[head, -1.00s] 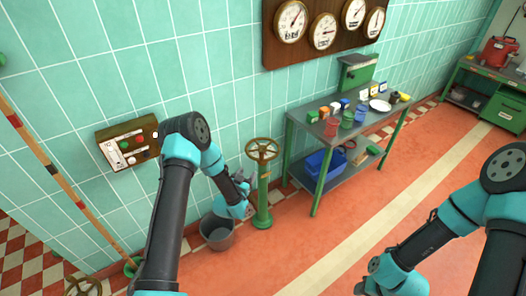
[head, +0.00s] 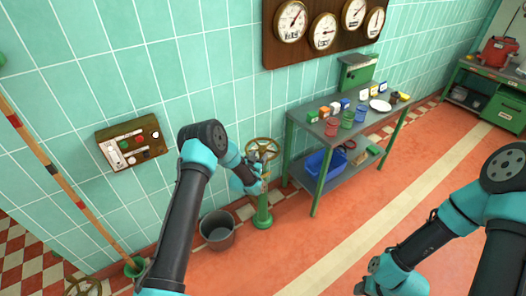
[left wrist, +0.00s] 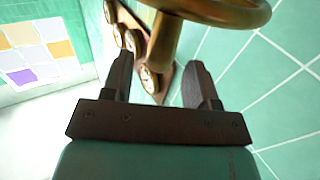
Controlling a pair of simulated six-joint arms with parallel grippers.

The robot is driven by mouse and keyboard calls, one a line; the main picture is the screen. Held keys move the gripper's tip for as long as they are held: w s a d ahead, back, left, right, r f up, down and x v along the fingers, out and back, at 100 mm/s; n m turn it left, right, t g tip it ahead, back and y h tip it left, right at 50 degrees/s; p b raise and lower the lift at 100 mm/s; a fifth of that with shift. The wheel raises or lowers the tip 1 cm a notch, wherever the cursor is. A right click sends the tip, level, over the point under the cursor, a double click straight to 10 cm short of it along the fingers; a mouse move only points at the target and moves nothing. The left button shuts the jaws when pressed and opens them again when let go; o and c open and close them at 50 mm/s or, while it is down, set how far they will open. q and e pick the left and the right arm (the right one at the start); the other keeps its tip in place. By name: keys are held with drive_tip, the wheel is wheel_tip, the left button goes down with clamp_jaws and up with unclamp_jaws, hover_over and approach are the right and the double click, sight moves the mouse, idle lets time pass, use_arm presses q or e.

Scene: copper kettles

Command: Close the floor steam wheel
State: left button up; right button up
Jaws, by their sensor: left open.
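A brass handwheel (head: 262,146) sits on top of a green floor post (head: 263,212) beside the workbench. My left gripper (head: 262,172) is at the wheel's near side, just below the rim. In the left wrist view the gripper (left wrist: 162,68) is open, with a dark finger on each side. The brass wheel (left wrist: 232,14) fills the top of that view, and one of its bars comes down between the fingertips. I cannot tell whether they touch. My right gripper (head: 377,283) is low at the right, far from the wheel; its jaws are unclear.
A grey bucket (head: 217,232) stands left of the post. The green workbench (head: 300,127), holding cups and small boxes, stands close to its right. A control box (head: 133,142) is on the tiled wall. Another wheel (head: 83,287) shows at the lower left. Open orange floor lies in front.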

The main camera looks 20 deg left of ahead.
use_arm(q)
drive_tip(key=shift+w+d, duration=0.15)
drive_tip(key=shift+w, duration=1.1)
drive_tip(key=shift+w+d, duration=0.15)
drive_tip(key=shift+w, duration=1.1)
clamp_jaws()
